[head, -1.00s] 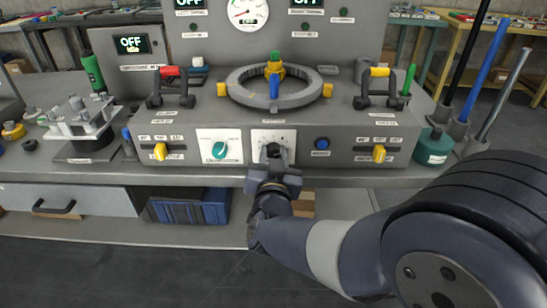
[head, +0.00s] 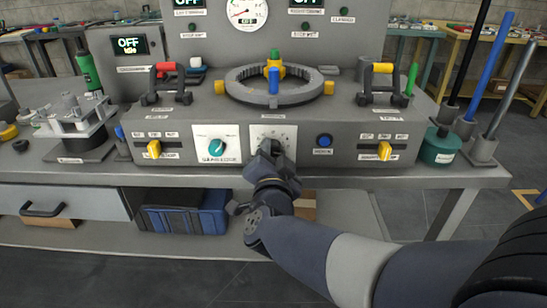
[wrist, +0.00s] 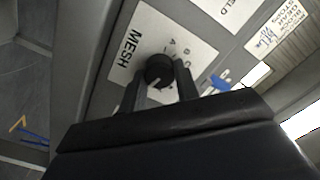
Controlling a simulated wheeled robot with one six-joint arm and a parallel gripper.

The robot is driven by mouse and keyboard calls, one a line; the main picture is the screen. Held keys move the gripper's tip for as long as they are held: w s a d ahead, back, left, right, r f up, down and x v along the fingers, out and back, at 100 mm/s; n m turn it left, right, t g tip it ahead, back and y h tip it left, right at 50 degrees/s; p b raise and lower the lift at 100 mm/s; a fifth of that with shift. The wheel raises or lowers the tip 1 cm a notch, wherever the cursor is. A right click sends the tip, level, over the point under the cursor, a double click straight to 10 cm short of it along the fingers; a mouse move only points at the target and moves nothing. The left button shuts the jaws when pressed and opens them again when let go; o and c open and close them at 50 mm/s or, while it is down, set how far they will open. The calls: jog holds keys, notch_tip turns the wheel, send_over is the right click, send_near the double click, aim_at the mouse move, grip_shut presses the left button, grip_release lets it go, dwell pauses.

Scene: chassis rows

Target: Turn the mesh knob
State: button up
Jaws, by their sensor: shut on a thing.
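The mesh knob is a small black round knob (wrist: 158,70) on a white plate lettered MESH (wrist: 133,48) in the wrist view. My gripper (wrist: 160,78) has its two dark fingers on either side of the knob, shut on it. In the head view, my gripper (head: 270,150) reaches the white mesh plate (head: 285,132) on the console's front, between the teal knob and the blue button. There the gripper mostly hides the knob. A light mark shows on the knob's face in the wrist view.
The grey console (head: 345,115) carries a teal knob (head: 217,147) on the left, a blue button (head: 324,140) on the right and yellow sliders (head: 154,149) further out. A ring fixture (head: 247,97) stands on top. A drawer (head: 60,203) and blue case (head: 213,212) sit below the bench.

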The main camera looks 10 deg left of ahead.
dwell(0.4)
jog(key=o, duration=1)
jog(key=shift+s, duration=0.1)
jog(key=p+v, duration=0.2)
jog(key=v, duration=0.8)
jog(key=shift+s, duration=0.35)
